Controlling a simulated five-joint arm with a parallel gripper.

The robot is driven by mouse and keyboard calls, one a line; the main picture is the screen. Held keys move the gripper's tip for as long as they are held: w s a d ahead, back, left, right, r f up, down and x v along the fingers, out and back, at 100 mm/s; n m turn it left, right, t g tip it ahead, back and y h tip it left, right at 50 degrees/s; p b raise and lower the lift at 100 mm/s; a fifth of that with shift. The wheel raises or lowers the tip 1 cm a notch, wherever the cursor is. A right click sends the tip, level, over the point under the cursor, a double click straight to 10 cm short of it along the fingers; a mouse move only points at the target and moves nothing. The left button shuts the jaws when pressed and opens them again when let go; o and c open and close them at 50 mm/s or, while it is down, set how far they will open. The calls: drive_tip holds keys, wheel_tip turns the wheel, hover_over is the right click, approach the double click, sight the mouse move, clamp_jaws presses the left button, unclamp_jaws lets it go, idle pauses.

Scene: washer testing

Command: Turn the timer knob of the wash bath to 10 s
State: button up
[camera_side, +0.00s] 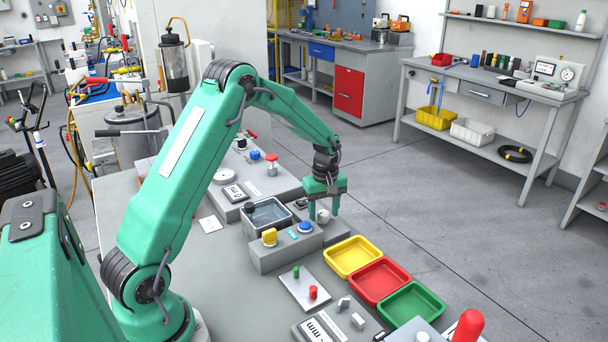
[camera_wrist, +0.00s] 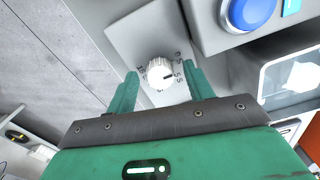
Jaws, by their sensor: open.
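The white round timer knob (camera_wrist: 160,74) sits on a light grey plate with small markings around it in the wrist view. A short dark line on the knob points to the right of that view, toward markings too small to read surely. My gripper (camera_wrist: 161,71) is open, with one finger on each side of the knob and gaps showing between. In the side view my gripper (camera_side: 324,209) points down over the knob (camera_side: 323,216), which is partly hidden by the fingers. The wash bath (camera_side: 290,211) is a grey open basin left of the knob.
Yellow (camera_side: 352,243), red (camera_side: 406,275) and green (camera_side: 438,292) trays lie to the right. The blue button (camera_wrist: 249,12) is close to the right finger.

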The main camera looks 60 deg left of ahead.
drive_tip(key=c, duration=1)
